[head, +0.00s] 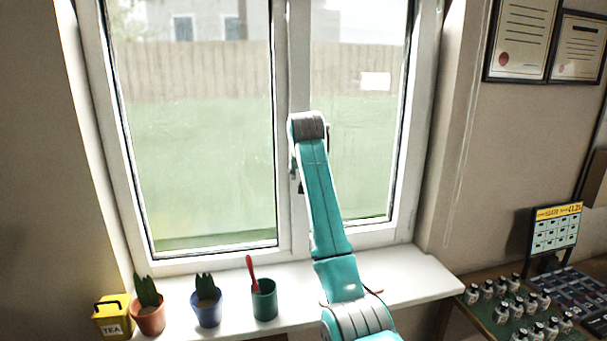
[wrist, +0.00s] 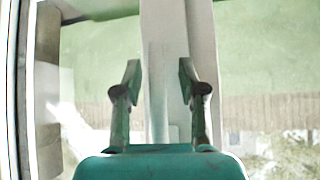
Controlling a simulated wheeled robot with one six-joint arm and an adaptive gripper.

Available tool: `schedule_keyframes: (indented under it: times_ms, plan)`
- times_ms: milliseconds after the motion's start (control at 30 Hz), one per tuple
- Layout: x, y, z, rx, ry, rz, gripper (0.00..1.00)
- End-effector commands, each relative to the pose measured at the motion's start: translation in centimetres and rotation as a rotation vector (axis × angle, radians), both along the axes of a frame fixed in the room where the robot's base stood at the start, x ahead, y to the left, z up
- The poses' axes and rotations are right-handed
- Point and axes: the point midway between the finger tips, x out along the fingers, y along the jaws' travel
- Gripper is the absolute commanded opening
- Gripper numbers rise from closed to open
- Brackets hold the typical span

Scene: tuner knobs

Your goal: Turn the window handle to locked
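The window (head: 190,130) has two panes with a white upright frame bar (head: 283,215) between them. My teal arm reaches up in front of this bar. Part of my gripper (head: 298,180) shows at the bar's height, left of my arm; the rest is hidden behind the arm. In the wrist view my gripper (wrist: 159,82) has its two fingers wide apart, with the white frame bar (wrist: 203,35) behind them. I cannot make out the window handle clearly in either view, nor its angle. No contact with it is visible.
On the sill (head: 410,275) stand a yellow tea tin (head: 113,317), an orange plant pot (head: 148,318), a blue plant pot (head: 207,312) and a green cup (head: 264,302) with a red stick. Small bottles (head: 510,310) stand at the right. The sill right of my arm is clear.

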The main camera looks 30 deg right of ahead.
Motion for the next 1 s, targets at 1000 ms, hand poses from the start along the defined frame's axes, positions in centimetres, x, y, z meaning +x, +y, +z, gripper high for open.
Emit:
schedule_keyframes:
  times_ms: [1000]
  plan:
    - [-7.1, 3.4, 7.9, -0.001, -0.002, 0.000, 0.42]
